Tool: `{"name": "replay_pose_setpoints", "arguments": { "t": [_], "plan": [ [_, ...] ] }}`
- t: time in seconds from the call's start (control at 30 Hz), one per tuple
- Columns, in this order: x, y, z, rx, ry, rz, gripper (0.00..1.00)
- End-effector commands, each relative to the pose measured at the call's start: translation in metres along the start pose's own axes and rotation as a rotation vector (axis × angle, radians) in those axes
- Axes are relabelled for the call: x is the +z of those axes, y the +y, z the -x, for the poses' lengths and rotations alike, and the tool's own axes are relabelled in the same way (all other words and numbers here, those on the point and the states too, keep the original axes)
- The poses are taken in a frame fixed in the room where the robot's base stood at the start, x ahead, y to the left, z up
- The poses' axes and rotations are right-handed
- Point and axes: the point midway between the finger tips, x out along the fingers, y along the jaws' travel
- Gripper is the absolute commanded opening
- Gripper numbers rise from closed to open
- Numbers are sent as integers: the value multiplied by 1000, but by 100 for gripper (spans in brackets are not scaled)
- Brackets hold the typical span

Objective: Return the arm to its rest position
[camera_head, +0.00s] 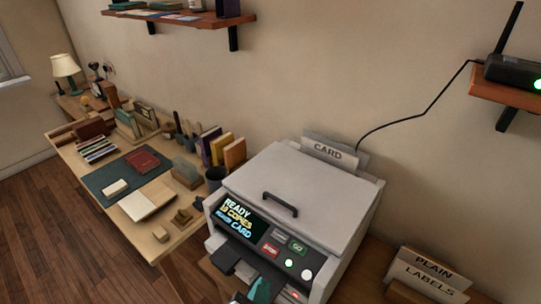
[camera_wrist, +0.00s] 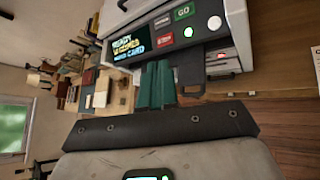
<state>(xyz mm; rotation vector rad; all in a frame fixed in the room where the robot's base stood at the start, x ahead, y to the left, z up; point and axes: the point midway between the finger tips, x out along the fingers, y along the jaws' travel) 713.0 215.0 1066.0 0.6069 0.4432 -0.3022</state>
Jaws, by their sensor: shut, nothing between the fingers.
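My gripper (camera_wrist: 157,68) shows in the wrist view with its two teal fingers side by side, shut and empty. In the head view only a small teal part of my gripper (camera_head: 260,291) shows at the bottom edge, in front of the copier (camera_head: 290,190). The copier is a pale box with a closed lid and a black handle. Its screen (camera_head: 237,216) reads "READY" and "CARD", with some words hard to read. In the wrist view the copier (camera_wrist: 222,22) stands just beyond the fingertips. I cannot tell whether they touch it.
A desk (camera_head: 163,243) with books, a green mat and small blocks stands to the left. A stand labelled "PLAIN" and "LABELS" (camera_head: 428,277) is at the lower right. Wall shelves hang at the top (camera_head: 185,20) and right (camera_head: 507,90). Wooden floor (camera_head: 60,240) is open at the left.

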Motion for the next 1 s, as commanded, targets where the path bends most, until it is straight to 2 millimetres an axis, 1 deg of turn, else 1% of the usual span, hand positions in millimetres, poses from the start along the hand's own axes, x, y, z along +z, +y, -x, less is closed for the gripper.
{"name": "replay_pose_setpoints", "arguments": {
  "t": [0.03,0.17,0.33,0.43,0.57,0.67,0.77,0.8,0.87,0.9,1.0],
  "plan": [
    [1,-8,-5,-21,7,-32,0],
    [3,-25,-13,-63,26,-109,0],
    [5,-54,-25,-135,51,-241,0],
    [7,-78,-34,-196,66,-350,0],
    [9,-120,-44,-302,81,-541,0],
    [10,-159,-50,-404,83,-726,0],
    [9,-210,-52,-541,69,-974,0],
    [8,-233,-50,-606,56,-1095,0],
    [5,-269,-45,-710,23,-1288,0],
    [2,-291,-39,-781,-5,-1417,0],
    [-5,-336,-21,-937,-88,-1712,0]
  ]
}}
